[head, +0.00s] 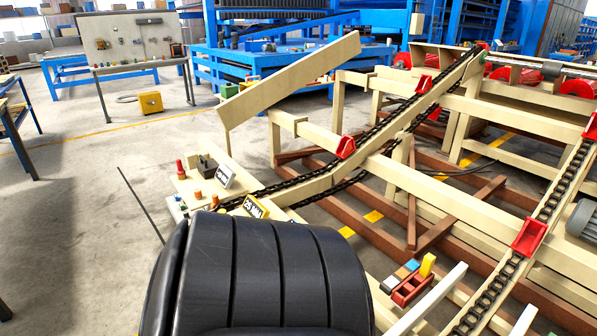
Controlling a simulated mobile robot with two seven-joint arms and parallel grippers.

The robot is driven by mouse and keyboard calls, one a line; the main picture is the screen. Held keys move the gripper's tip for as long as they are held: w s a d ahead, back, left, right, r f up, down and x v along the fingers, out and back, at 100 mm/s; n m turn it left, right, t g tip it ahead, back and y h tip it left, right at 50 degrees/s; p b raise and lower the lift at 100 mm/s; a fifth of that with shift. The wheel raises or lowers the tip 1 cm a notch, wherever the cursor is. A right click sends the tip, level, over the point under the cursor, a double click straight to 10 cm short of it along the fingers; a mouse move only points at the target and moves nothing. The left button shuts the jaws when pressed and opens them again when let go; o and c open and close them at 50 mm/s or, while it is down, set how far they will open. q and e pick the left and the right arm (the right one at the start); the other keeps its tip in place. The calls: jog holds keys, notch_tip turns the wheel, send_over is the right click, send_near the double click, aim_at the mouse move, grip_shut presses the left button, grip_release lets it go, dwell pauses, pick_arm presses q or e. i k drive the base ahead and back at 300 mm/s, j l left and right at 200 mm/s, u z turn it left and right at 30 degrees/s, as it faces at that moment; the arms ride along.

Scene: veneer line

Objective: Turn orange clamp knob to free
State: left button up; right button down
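No orange clamp knob can be made out with certainty. A small cream console (188,186) stands at the near end of the chain conveyor, left of centre. It carries a red knob or button (180,168) and other small coloured parts at its front edge, too small to identify. A red, blue and yellow fixture (409,288) sits lower right, near the cream rails; no orange knob shows clearly on it. Neither of my grippers is in view.
A chain conveyor (375,137) with red lugs (346,147) runs diagonally on cream beams. A second chain (548,205) runs at right. A "25 MM" sign (256,207) stands by the console. A yellow box (150,102) sits on the floor.

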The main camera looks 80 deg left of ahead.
aim_at(198, 193)
jog(key=u, duration=3.25)
